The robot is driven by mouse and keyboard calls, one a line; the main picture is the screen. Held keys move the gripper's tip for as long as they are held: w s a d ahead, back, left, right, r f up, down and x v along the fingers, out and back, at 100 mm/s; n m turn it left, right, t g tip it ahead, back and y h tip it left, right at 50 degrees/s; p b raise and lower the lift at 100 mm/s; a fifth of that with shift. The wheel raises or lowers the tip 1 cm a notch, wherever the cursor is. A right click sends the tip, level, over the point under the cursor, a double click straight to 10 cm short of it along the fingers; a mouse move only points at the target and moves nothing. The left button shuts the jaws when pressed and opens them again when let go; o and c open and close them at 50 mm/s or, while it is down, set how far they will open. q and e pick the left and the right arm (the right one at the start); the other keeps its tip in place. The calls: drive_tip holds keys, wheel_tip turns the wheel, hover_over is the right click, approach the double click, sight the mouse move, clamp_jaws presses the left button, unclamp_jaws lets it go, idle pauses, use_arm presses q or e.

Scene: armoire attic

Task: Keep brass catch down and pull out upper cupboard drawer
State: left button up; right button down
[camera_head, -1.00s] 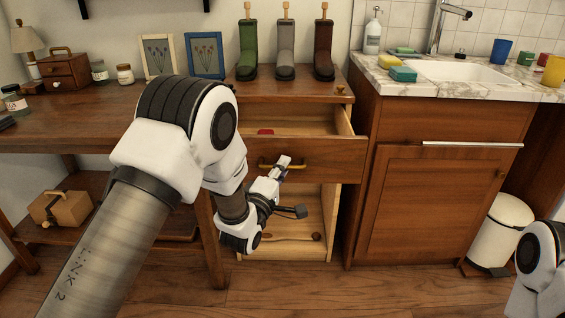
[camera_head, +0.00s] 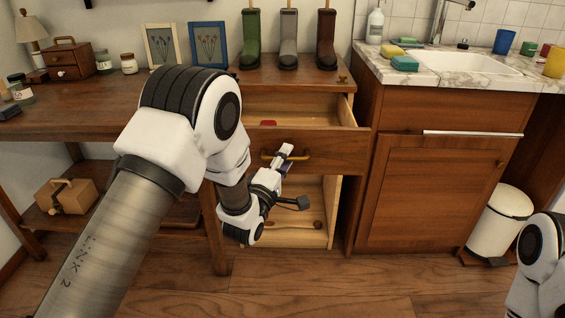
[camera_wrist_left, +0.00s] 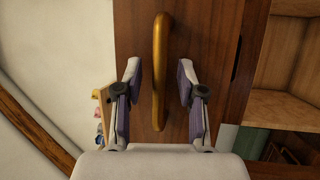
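The upper cupboard drawer (camera_head: 335,157) stands pulled out, its pale interior showing behind the wooden front. Its curved brass handle (camera_head: 302,156) also shows in the left wrist view (camera_wrist_left: 160,60). My left gripper (camera_head: 287,151) is at the handle. In the left wrist view its two fingers (camera_wrist_left: 158,88) are apart on either side of the handle, with gaps visible. A small brass piece, seemingly the catch (camera_head: 342,79), is on the cupboard top's front right corner; whether it is down cannot be told. My right arm shows at the right edge; its gripper is out of view.
A red item (camera_head: 268,123) lies in the drawer. Below is an open compartment. Boots (camera_head: 288,45) stand on the cupboard top. The sink cabinet (camera_head: 428,200) is close on the right, with a white bin (camera_head: 500,220) beyond. Floor in front is clear.

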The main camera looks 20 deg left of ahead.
use_arm(q)
drive_tip(key=v, duration=1.2)
drive_tip(key=shift+f, duration=0.1)
